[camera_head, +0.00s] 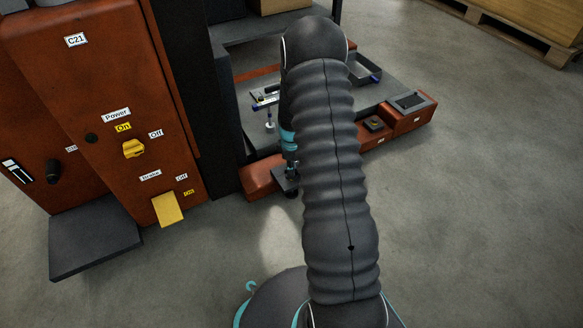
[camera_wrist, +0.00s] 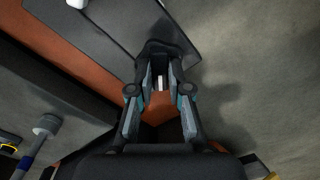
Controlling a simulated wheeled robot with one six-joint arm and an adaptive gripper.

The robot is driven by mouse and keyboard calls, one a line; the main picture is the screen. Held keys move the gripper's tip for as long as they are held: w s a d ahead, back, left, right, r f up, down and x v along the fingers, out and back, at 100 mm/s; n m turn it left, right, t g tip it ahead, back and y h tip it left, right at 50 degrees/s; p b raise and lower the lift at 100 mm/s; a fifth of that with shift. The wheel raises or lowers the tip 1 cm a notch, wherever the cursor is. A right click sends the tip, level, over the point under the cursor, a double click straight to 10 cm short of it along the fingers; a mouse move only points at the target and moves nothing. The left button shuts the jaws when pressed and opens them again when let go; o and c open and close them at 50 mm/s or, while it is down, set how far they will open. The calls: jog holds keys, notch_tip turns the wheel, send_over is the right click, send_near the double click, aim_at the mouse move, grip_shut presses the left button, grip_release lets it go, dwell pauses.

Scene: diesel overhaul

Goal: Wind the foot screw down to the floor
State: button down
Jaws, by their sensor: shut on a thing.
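My gripper (camera_head: 289,170) reaches down at the near corner of the orange machine base (camera_head: 262,178), and my arm covers part of that corner. In the wrist view my gripper (camera_wrist: 160,88) has its fingertips close together around a small pale, upright piece, the foot screw (camera_wrist: 160,82). Only a little of the screw shows between the fingers. A dark plate lies around the fingertips, with orange surface just below them. The screw's lower end and the gap to the floor are hidden in both views.
A wooden crate on a pallet (camera_head: 530,25) is far right. Open concrete floor (camera_head: 480,220) lies right.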

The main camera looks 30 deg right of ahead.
jog(key=m, duration=0.3)
jog(key=shift+f, duration=0.1)
jog(key=m, duration=0.3)
jog(key=shift+f+m, duration=0.1)
jog(key=shift+m, duration=0.8)
jog(key=m, duration=0.4)
jog(key=shift+f+m, duration=0.1)
jog(key=shift+m, duration=0.2)
jog(key=c, duration=1)
grip_release()
